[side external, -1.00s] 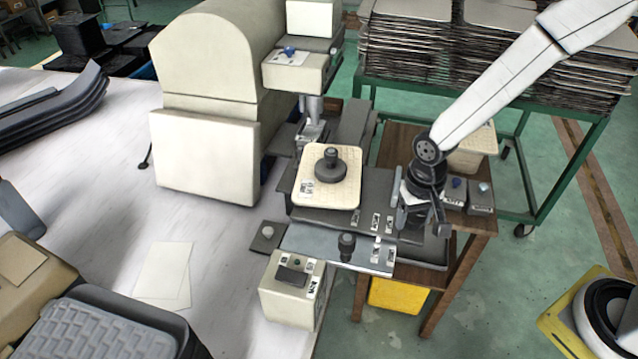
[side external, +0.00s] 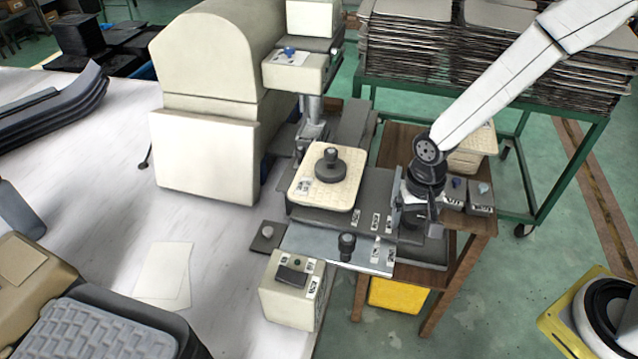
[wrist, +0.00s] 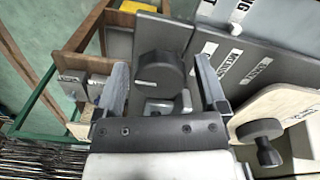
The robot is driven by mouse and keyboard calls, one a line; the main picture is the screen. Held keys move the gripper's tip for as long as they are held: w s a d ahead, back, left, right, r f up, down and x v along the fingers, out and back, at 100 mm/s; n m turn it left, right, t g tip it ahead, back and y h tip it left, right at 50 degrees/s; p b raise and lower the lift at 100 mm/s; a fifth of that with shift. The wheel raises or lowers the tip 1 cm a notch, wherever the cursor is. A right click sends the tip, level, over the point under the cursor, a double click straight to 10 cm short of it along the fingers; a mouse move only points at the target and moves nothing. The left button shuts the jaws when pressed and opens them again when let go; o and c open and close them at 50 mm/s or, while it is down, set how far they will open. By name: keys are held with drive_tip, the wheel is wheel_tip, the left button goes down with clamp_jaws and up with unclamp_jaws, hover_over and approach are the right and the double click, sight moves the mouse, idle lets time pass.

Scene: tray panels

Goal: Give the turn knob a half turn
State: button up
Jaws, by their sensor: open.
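The turn knob (wrist: 160,76) is a dark round knob with a pale mark on its face. It sits on a dark grey panel (wrist: 150,28) in the wrist view. My gripper (wrist: 160,66) is open, with one finger to each side of the knob in that view. There are visible gaps between the fingers and the knob, and I cannot tell the depth between them. In the side external view my gripper (side external: 415,212) points down at the right end of the panels and hides the turn knob.
A cream panel (side external: 345,190) with a large black knob (side external: 330,166) stands left of my gripper. A smaller black knob (side external: 346,246) is on the front grey panel. Small boxes (side external: 480,198) sit close on the right. A cream machine (side external: 205,150) stands further left.

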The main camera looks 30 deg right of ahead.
sight(416, 215)
drive_tip(key=shift+r, duration=0.1)
drive_tip(key=shift+r, duration=3.4)
drive_tip(key=shift+d, duration=0.1)
drive_tip(key=s+d+n+t, duration=0.2)
drive_tip(key=s+d+n, duration=0.3)
drive_tip(key=s+d, duration=0.1)
drive_tip(key=shift+d+r+t, duration=0.3)
drive_tip(key=shift+d+r, duration=0.1)
drive_tip(key=shift+d, duration=0.3)
